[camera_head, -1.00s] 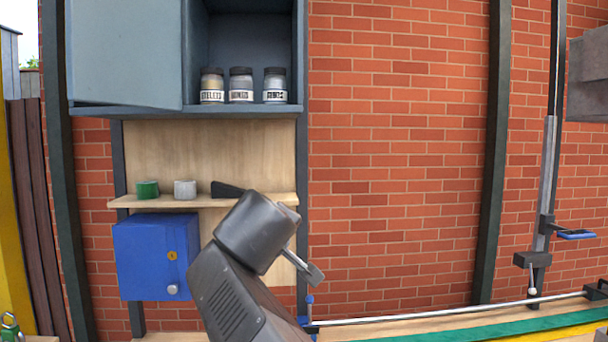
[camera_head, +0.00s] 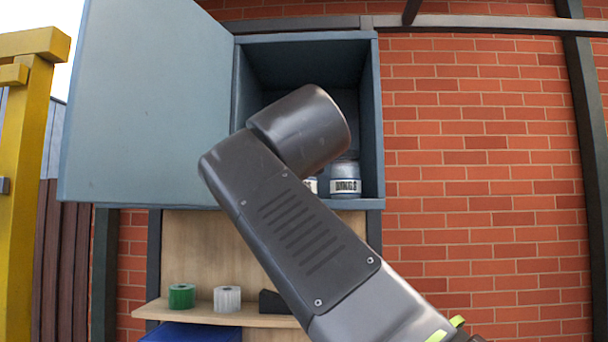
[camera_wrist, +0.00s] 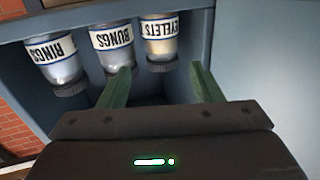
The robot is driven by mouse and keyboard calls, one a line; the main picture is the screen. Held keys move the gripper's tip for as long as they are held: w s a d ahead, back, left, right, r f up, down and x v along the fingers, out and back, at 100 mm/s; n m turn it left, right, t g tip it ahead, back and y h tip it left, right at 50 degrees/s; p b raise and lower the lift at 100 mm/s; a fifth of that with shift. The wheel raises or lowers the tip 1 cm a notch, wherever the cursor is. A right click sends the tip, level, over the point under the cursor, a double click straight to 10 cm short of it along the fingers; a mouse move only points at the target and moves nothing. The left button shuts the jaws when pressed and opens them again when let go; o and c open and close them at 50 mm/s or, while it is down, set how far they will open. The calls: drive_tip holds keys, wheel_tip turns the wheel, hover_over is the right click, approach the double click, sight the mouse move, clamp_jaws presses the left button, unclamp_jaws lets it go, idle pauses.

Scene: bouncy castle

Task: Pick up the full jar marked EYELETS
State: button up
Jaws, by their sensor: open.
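In the wrist view, where the jars appear upside down, the EYELETS jar (camera_wrist: 160,48) has tan contents and a dark lid. It stands beyond my open gripper (camera_wrist: 160,75), between the lines of the two green fingers and nearer the left one. The fingers do not enclose it, and nothing is between them. The BUNGS jar (camera_wrist: 113,48) is beside it, partly behind the left finger. The RINGS jar (camera_wrist: 55,60) is farther left. In the head view my arm hides the EYELETS jar and my gripper.
The jars stand in an open blue-grey cabinet (camera_head: 377,120); its door (camera_head: 140,100) hangs open at left. In the head view the RINGS jar (camera_head: 345,180) shows right of my arm. Below, a wooden shelf (camera_head: 250,317) holds a green roll (camera_head: 182,296) and white roll (camera_head: 227,299).

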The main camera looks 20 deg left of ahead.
drive_tip(key=p+x, duration=0.4)
drive_tip(key=x, duration=0.7)
drive_tip(key=shift+a, duration=0.15)
drive_tip(key=c, duration=0.8)
drive_tip(key=shift+r, duration=0.1)
drive_tip(key=shift+r+p, duration=1.5)
drive_tip(key=shift+r, duration=0.1)
drive_tip(key=shift+r, duration=0.1)
drive_tip(key=shift+s, duration=0.1)
